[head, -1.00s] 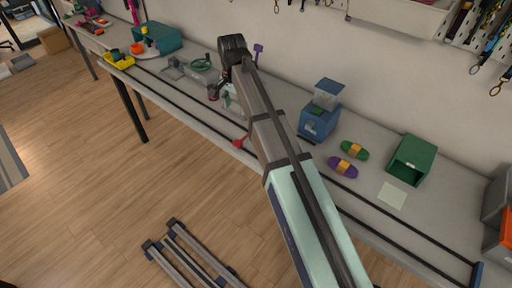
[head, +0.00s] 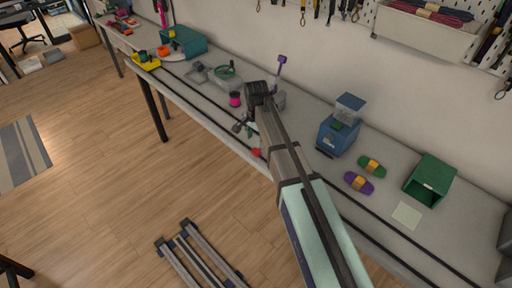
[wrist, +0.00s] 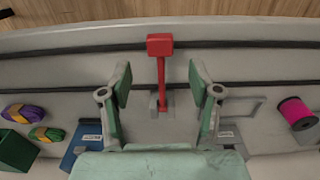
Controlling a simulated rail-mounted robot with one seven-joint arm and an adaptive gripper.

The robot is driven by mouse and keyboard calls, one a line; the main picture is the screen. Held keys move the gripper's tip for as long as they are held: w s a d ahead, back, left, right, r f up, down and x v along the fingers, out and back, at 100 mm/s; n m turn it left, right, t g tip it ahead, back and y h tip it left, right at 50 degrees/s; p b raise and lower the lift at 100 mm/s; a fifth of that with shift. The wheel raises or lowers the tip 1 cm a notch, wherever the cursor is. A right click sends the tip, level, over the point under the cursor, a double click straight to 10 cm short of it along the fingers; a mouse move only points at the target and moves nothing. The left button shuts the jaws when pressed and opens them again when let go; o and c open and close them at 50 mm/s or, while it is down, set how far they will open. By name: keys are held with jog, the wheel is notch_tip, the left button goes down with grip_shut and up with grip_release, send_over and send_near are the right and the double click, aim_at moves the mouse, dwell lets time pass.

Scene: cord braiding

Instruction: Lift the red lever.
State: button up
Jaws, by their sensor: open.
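The red lever (wrist: 161,72) shows in the wrist view. It has a block-shaped red handle on a thin red stem, set in a grey base (wrist: 158,106) on the bench. My gripper (wrist: 160,82) is open, with one finger on each side of the lever's stem and a gap on both sides. The handle lies beyond the fingertips, toward the bench edge. In the head view the red handle (head: 256,152) shows near the front edge of the bench, beside my gripper (head: 243,128); my arm hides part of the lever.
A pink spool (wrist: 297,113) lies to the right in the wrist view, and purple (wrist: 24,113) and green (wrist: 47,134) cord bundles to the left. Two dark rails run along the bench. In the head view a blue machine (head: 338,135) and a green bin (head: 430,180) stand to the right.

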aim_at(256, 151)
jog(key=shift+f+p, duration=0.65)
jog(key=shift+f, duration=2.45)
grip_shut()
